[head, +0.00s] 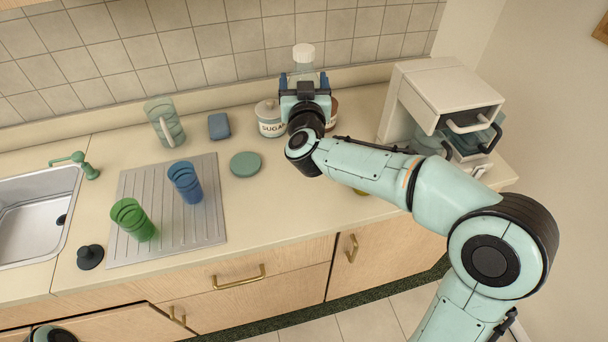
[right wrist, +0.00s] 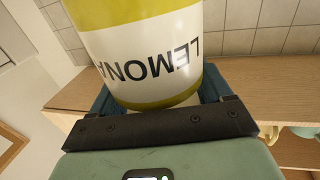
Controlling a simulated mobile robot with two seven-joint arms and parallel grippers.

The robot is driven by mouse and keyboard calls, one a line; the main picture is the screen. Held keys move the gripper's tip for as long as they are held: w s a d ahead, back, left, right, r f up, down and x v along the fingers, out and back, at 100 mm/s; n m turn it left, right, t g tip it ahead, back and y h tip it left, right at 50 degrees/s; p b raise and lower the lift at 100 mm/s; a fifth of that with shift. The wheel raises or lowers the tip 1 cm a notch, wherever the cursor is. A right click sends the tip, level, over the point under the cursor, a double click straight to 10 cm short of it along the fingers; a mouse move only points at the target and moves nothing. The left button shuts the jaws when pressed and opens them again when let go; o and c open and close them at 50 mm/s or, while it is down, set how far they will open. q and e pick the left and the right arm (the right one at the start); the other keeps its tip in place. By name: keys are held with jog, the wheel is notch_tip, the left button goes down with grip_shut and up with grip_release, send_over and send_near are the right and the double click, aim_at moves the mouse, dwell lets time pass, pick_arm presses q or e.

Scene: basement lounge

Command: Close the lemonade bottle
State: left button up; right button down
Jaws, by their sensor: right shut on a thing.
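The lemonade bottle (right wrist: 150,55) fills the upper middle of the right wrist view. It has a yellow-green and white label, with the dark lettering upside down there. My right gripper (head: 304,84) is shut on it, with the blue jaws on both sides of it. In the head view the gripper is at the back of the counter near the tiled wall, and a clear, white-topped part (head: 304,54) rises just beyond the jaws. I cannot tell if that top is a cap or an open mouth. My left gripper is out of view.
A sugar jar (head: 268,119) and a brown-lidded jar (head: 331,108) flank the gripper. Blue (head: 185,181) and green (head: 133,219) cups are on the drainer.

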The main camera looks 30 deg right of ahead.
pick_arm(q)
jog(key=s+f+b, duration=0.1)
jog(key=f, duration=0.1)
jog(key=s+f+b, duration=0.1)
jog(key=b, duration=0.1)
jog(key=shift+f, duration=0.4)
pick_arm(e)
notch_tip(320, 180, down, 16)
jog(key=shift+r, duration=0.25)
jog(key=shift+w, duration=0.1)
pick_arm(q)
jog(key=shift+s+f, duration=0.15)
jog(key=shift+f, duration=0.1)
pick_arm(e)
jog(key=shift+f, duration=2.15)
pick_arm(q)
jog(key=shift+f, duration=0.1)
pick_arm(e)
jog(key=shift+f+b, duration=0.2)
jog(key=shift+b, duration=0.2)
grip_release()
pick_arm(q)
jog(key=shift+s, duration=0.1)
pick_arm(e)
jog(key=shift+r, duration=0.1)
